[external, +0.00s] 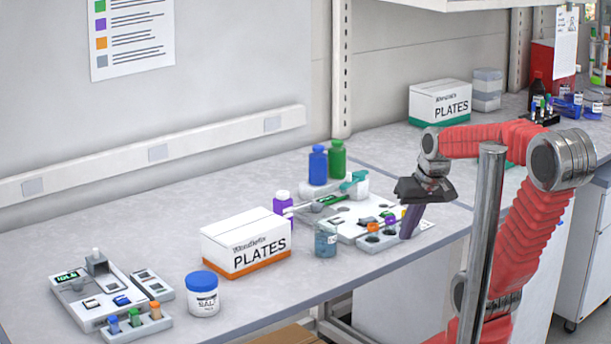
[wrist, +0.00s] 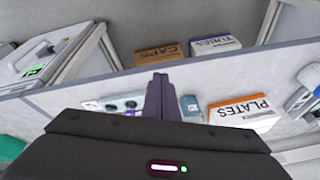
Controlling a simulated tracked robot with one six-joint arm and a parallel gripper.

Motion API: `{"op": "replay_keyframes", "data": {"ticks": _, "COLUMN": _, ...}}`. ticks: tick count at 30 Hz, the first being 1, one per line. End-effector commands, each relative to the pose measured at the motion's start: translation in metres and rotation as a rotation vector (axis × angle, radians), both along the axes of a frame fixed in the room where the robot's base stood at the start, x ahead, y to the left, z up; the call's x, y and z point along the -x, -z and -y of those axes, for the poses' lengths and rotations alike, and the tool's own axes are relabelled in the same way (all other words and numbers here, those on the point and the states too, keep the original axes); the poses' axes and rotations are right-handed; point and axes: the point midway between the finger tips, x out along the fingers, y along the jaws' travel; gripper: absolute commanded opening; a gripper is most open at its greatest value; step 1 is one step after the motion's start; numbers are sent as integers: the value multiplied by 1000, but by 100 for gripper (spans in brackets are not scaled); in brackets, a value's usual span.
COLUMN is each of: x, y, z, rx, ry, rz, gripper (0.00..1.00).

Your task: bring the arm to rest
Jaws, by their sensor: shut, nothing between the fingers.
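My red arm reaches in from the right in the external view. My gripper (external: 408,232) points down near the bench's front edge, by the small grey rack with round holes (external: 381,240). In the wrist view my gripper (wrist: 159,78) has its two purple fingers together, with nothing between them. Whether the fingertips touch the rack or only overlap it in the picture, I cannot tell. The fingers hide part of the rack and board in both views.
A white board (external: 345,232), a clear jar (external: 326,240) and a PLATES box (external: 245,243) stand left of my gripper. Blue (external: 318,165) and green (external: 337,158) bottles are behind. A metal post (external: 483,230) stands before my arm. Bench space (external: 110,235) at left is clear.

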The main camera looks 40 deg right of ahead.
Motion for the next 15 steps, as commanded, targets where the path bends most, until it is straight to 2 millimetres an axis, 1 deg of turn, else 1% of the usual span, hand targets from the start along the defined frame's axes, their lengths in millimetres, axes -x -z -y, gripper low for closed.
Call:
{"op": "replay_keyframes", "data": {"ticks": 3, "x": 11, "y": -11, "z": -13, "rx": 88, "ry": -110, "rz": 33, "gripper": 0}}
{"op": "replay_keyframes", "data": {"ticks": 6, "x": 17, "y": -21, "z": -26, "rx": 138, "ry": -193, "rz": 74, "gripper": 0}}
{"op": "replay_keyframes", "data": {"ticks": 10, "x": 20, "y": -34, "z": -46, "rx": 147, "ry": -265, "rz": 128, "gripper": 0}}
{"op": "replay_keyframes", "data": {"ticks": 12, "x": 21, "y": -38, "z": -53, "rx": 148, "ry": -288, "rz": 145, "gripper": 0}}
{"op": "replay_keyframes", "data": {"ticks": 15, "x": 21, "y": -39, "z": -58, "rx": 146, "ry": -304, "rz": 149, "gripper": 0}}
